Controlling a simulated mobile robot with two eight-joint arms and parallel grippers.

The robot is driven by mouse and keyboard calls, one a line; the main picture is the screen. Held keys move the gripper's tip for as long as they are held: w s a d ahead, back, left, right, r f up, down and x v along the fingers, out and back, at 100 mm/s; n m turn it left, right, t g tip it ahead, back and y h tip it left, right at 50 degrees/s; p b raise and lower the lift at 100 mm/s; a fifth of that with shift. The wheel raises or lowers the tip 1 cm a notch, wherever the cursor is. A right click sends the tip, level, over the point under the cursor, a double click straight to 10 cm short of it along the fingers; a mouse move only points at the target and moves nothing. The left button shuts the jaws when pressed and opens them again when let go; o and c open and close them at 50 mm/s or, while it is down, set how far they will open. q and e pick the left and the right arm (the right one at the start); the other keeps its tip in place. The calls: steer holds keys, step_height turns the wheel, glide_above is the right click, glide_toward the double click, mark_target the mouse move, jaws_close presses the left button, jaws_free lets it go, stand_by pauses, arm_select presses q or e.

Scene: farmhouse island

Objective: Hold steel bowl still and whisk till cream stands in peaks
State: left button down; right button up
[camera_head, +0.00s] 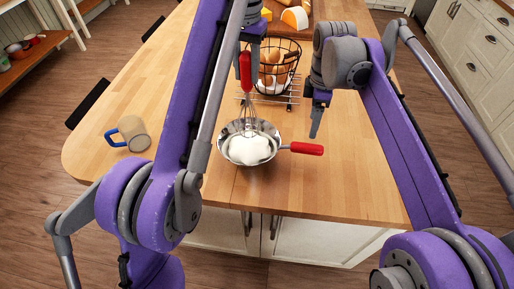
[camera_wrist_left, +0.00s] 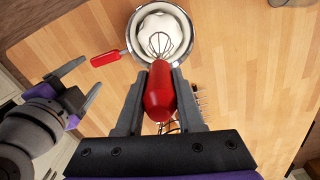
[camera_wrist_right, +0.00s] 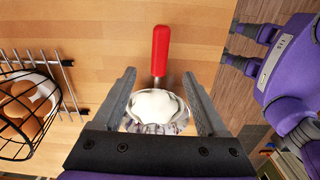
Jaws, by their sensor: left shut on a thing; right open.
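The steel bowl (camera_head: 264,131) stands on the wooden island top with white cream (camera_head: 249,150) in it. Its red handle (camera_head: 306,148) points right in the head view. My left gripper (camera_wrist_left: 159,84) is shut on the red handle of the whisk (camera_wrist_left: 160,92). The whisk hangs wires down over the bowl; in the head view its wires (camera_head: 248,106) reach the bowl's far side. Whether they touch the cream I cannot tell. My right gripper (camera_wrist_right: 163,76) is open and empty, above and to the right of the bowl in the head view (camera_head: 317,118), apart from the handle.
A mug with a blue handle (camera_head: 134,133) stands at the left. A board with cheese (camera_head: 295,17) lies at the back. The top right of the bowl is clear.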

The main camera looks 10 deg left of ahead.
steer(key=shift+r, duration=0.1)
step_height(320, 180, up, 12)
stand_by(0.8)
stand_by(0.5)
